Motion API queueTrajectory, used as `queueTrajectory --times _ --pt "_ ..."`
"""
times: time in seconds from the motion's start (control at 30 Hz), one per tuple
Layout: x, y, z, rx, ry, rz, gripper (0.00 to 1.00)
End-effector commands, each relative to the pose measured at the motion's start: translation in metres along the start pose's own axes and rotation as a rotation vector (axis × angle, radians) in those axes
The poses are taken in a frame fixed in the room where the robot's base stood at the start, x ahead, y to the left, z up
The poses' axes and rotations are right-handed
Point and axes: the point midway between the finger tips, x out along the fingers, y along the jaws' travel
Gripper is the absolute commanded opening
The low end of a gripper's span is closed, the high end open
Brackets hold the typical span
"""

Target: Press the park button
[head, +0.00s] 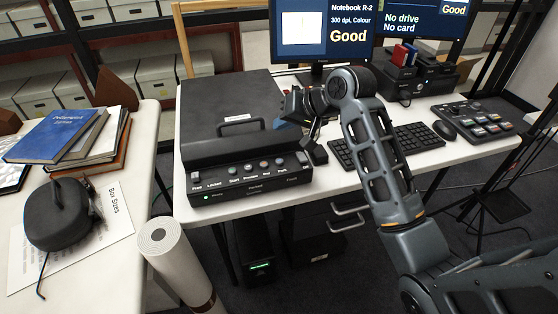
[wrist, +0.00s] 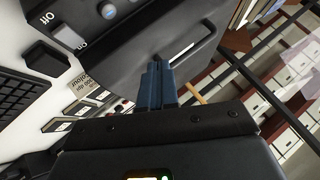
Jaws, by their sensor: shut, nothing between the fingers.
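The park button (head: 280,162), labelled "Park", is the rightmost small round button in a row on the front panel of the dark scanner (head: 222,95). In the wrist view, a round blue-grey button (wrist: 108,10) near a rocker switch appears to be the same one, though its label is not readable. My gripper (head: 288,106) is above the right side of the scanner, behind the panel and apart from the button. In the wrist view its blue fingers (wrist: 156,66) are together, empty, over the scanner's top surface.
A rocker switch (head: 302,158) is right of the button; another (head: 196,179) is at the panel's left end. A handle (head: 241,131) stands up behind the panel. A keyboard (head: 385,148) and monitors (head: 325,28) are right and behind. Books (head: 75,135) lie on the left table.

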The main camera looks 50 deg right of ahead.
Motion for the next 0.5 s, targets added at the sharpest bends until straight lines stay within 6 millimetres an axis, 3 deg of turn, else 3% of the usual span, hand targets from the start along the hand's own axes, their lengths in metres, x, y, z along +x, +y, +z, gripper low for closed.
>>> queueTrajectory --times 0.5 --pt "0.044 0.032 0.032 0.001 0.001 0.000 0.00"
